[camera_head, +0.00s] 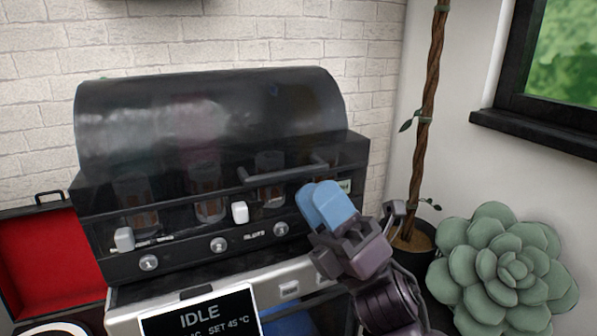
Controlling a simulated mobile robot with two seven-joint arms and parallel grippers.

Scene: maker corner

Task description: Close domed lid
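The domed lid (205,115) is a dark, glossy, half-clear curved cover on top of a black machine in the middle of the head view. It looks down over the body, or nearly so; any small gap at its edge cannot be told. Its bar handle (285,174) runs along the lower front right. Through the dark front I see several clear cups with brown contents. My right gripper (328,205) has blue fingertips pressed side by side, with nothing seen between them. It is in front of the machine, just below the handle's right end, seemingly apart from it. My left gripper is not in view.
The machine's front (195,245) has white knobs and round dials, with a screen (202,318) reading IDLE below. An open red-lined case (50,262) is at the left. A green succulent (505,268) and a potted trunk (428,110) stand at the right. A brick wall is behind.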

